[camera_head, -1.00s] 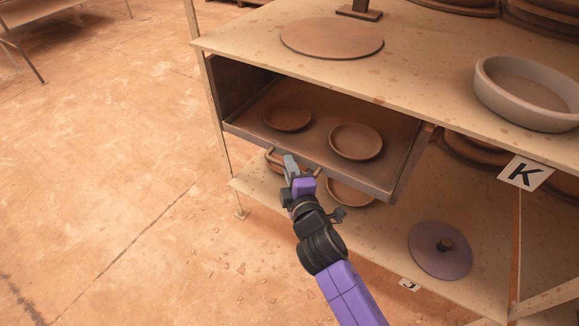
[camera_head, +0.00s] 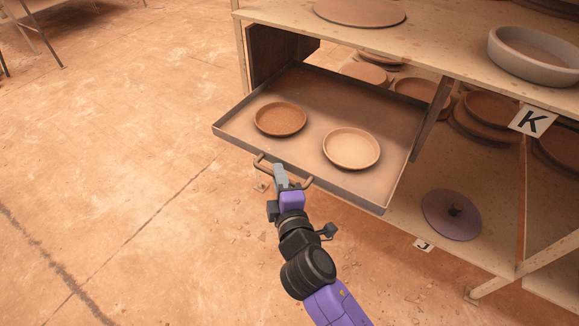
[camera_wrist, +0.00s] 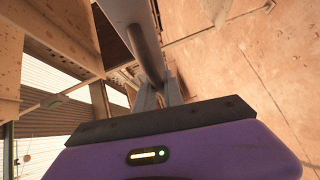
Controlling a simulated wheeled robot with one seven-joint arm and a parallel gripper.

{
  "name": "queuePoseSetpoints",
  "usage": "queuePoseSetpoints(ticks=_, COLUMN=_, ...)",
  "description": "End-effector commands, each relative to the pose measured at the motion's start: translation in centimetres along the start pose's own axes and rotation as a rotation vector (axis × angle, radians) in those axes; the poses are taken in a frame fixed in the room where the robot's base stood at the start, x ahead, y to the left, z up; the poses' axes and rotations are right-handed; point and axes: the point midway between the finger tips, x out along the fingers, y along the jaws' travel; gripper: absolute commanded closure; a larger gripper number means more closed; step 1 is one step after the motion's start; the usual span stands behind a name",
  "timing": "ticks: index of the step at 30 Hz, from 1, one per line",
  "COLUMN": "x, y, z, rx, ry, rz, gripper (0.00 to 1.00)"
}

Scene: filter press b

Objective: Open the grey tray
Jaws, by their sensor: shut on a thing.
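The grey tray (camera_head: 310,97) is a shallow sliding tray below the shelf top, pulled well out toward me in the head view. Two clay dishes lie in it, a darker one (camera_head: 280,119) at left and a paler one (camera_head: 351,148) at right. Its bar handle (camera_head: 262,163) is on the front edge. My gripper (camera_head: 281,176) is shut on the handle near its middle. In the wrist view my gripper's fingers (camera_wrist: 158,98) close around the handle bar (camera_wrist: 150,62); the dishes are not visible there.
The shelf top (camera_head: 440,55) carries a flat clay disc (camera_head: 360,12) and a grey round basin (camera_head: 535,60). A purple lid (camera_head: 451,214) lies on the lower shelf, near a K sign (camera_head: 532,121). The floor at left (camera_head: 110,150) is clear.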

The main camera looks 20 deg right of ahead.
Motion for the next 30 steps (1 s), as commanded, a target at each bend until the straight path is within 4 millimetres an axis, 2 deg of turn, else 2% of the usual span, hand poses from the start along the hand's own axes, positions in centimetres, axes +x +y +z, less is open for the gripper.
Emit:
queuePoseSetpoints(ticks=1, x=-0.8, y=-0.7, z=-0.8, rx=0.000, ry=0.003, rz=-0.001, gripper=1.00)
queuePoseSetpoints(ticks=6, x=-3.0, y=-1.1, z=-2.9, rx=-0.001, ry=0.001, rz=-0.002, gripper=1.00)
queuePoseSetpoints(ticks=12, x=-4.5, y=-1.5, z=-4.4, rx=0.000, ry=-0.001, rz=-0.003, gripper=1.00)
queuePoseSetpoints(ticks=28, x=-5.1, y=-1.5, z=-5.0, rx=0.000, ry=-0.002, rz=-0.003, gripper=1.00)
queuePoseSetpoints(ticks=29, x=-5.1, y=-1.5, z=-5.0, rx=0.000, ry=-0.002, rz=-0.003, gripper=0.85)
queuePoseSetpoints(ticks=30, x=-5.1, y=-1.5, z=-5.0, rx=0.000, ry=-0.002, rz=-0.002, gripper=0.78)
